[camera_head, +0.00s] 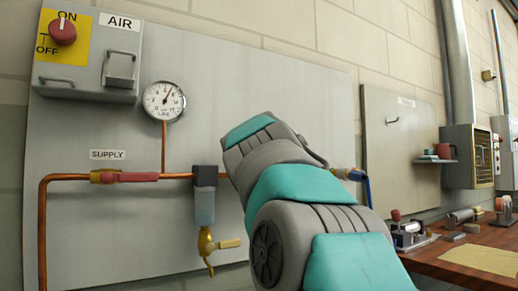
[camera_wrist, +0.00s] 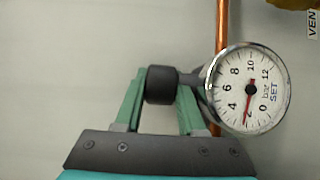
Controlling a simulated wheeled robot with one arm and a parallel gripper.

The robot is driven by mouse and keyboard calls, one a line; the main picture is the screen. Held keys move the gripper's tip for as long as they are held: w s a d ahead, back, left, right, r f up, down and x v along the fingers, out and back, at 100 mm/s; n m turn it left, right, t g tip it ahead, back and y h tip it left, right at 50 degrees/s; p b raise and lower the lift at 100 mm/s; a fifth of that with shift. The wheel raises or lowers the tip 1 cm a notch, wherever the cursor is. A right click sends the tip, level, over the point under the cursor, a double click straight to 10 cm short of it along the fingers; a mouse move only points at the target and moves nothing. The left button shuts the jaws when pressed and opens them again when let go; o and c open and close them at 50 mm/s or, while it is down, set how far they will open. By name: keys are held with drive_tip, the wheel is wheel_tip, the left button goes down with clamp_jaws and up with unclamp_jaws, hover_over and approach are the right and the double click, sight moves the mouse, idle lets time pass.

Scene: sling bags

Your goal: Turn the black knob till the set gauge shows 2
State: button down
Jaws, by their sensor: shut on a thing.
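The black knob (camera_wrist: 161,86) sits between the green fingers of my gripper (camera_wrist: 160,90) in the wrist view, and the gripper is shut on it. The round white set gauge (camera_wrist: 266,91), marked bar and SET, is just right of the knob. Its red needle points down and slightly left, between 0 and 4, at about the 2 mark; the numeral there is hard to read. In the head view my arm hides the knob, the set gauge and my gripper.
In the head view a second gauge (camera_head: 164,101) hangs on the grey panel (camera_head: 215,80). The red supply valve (camera_head: 125,177), filter bowl (camera_head: 204,205) and brass drain tap (camera_head: 212,243) are left of my arm. A bench (camera_head: 470,255) with tools is at right.

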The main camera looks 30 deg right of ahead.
drive_tip(key=shift+n+t+y, duration=0.6)
drive_tip(key=shift+n+y, duration=0.2)
drive_tip(key=shift+y, duration=0.6)
drive_tip(key=c, duration=0.8)
unclamp_jaws()
drive_tip(key=m+g+h, duration=0.1)
drive_tip(key=h, duration=0.1)
drive_tip(key=shift+m+h, duration=0.3)
drive_tip(key=shift+h, duration=0.1)
drive_tip(key=m+g+h, duration=0.3)
drive_tip(key=g+h, duration=0.1)
drive_tip(key=shift+w+f+m, duration=0.1)
drive_tip(key=shift+w+m, duration=0.05)
drive_tip(key=shift+m, duration=0.15)
drive_tip(key=shift+m+g+h, duration=1.2)
drive_tip(key=shift+m+g, duration=0.5)
drive_tip(key=shift+g, duration=0.8)
